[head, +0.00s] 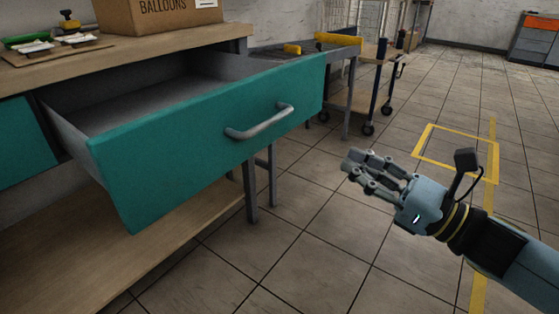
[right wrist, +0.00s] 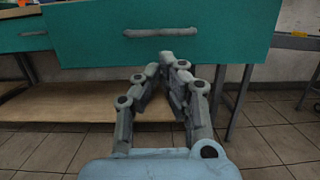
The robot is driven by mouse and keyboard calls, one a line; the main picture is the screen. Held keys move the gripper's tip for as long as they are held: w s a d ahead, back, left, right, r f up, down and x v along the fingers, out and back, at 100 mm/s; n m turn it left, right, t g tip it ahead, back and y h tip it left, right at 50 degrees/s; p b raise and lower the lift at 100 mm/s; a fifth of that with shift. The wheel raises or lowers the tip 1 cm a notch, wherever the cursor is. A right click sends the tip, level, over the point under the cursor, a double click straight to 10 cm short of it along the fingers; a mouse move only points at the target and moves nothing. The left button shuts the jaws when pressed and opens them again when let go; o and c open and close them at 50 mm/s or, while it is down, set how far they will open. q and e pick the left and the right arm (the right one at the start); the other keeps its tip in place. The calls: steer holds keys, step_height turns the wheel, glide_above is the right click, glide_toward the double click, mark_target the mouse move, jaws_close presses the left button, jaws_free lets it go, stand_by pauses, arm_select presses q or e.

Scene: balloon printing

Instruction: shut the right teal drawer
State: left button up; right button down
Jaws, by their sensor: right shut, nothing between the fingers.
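The right teal drawer (head: 210,135) is pulled well out of the wooden workbench (head: 150,42), and its inside looks empty. A grey bar handle (head: 260,122) is on its front. The drawer front (right wrist: 225,32) and its handle (right wrist: 160,32) also show at the top of the right wrist view. My right gripper (head: 352,162) is to the right of the drawer front, apart from the handle, with its fingers together and empty. In the right wrist view the gripper (right wrist: 168,60) points toward the drawer, its tips below the handle. My left gripper is not in view.
Another teal drawer front (head: 22,145) is at the left. A cardboard box (head: 155,14) stands on the bench top. A lower wooden shelf (head: 170,235) runs beneath. A cart (head: 365,95) stands behind. The tiled floor at the right is clear, with yellow tape marks (head: 455,165).

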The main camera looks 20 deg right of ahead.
steer(key=f, duration=0.1)
glide_toward(274, 123)
steer(key=x, duration=0.6)
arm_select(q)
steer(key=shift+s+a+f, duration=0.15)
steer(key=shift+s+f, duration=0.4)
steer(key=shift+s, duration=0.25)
arm_select(e)
steer(key=shift+w+a+r, duration=0.1)
steer(key=shift+w+a, duration=0.3)
steer(key=shift+w, duration=0.15)
